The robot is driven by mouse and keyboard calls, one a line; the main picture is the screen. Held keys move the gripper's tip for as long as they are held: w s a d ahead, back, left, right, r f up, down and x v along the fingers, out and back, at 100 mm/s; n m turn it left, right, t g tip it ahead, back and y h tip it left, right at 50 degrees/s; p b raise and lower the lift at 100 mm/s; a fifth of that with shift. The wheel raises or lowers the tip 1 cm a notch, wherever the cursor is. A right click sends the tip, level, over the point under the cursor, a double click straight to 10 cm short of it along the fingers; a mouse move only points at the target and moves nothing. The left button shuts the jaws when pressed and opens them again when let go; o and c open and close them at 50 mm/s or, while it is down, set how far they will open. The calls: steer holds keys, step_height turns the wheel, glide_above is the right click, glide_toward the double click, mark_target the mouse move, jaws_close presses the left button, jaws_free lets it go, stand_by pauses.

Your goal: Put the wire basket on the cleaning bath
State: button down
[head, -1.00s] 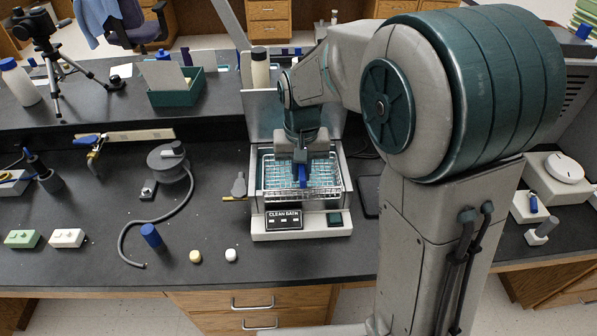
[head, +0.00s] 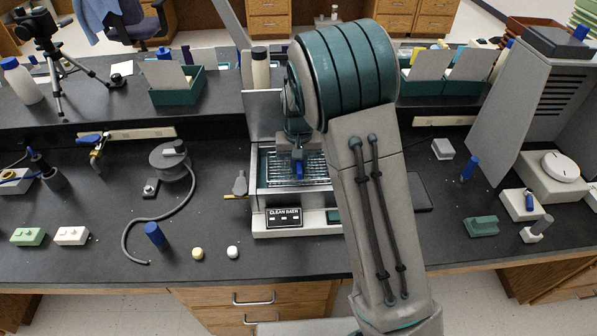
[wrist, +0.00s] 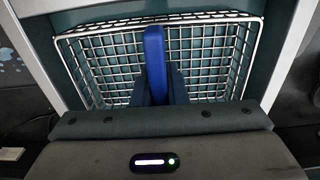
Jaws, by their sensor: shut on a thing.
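The wire basket (wrist: 215,52) is a silvery wire grid with a blue handle (wrist: 154,60). In the wrist view it lies within the light frame of the cleaning bath (wrist: 285,60). In the head view the cleaning bath (head: 283,217), labelled CLEAN BATH, stands at mid-counter, and the basket (head: 318,172) shows in its opening, partly behind my arm. My gripper (head: 298,166) points down over the basket, shut on the blue handle. I cannot tell whether the basket rests on the bath or hangs slightly above it.
A grey hose (head: 160,220) curves across the counter left of the bath. A dark flat pad (head: 420,193) lies right of the bath.

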steer(key=shift+w+f, duration=0.2)
steer(key=shift+f, duration=1.55)
steer(key=shift+f, duration=0.2)
steer(key=c, duration=1.5)
jaws_free()
steer(key=shift+o, duration=0.2)
steer(key=shift+r, duration=0.15)
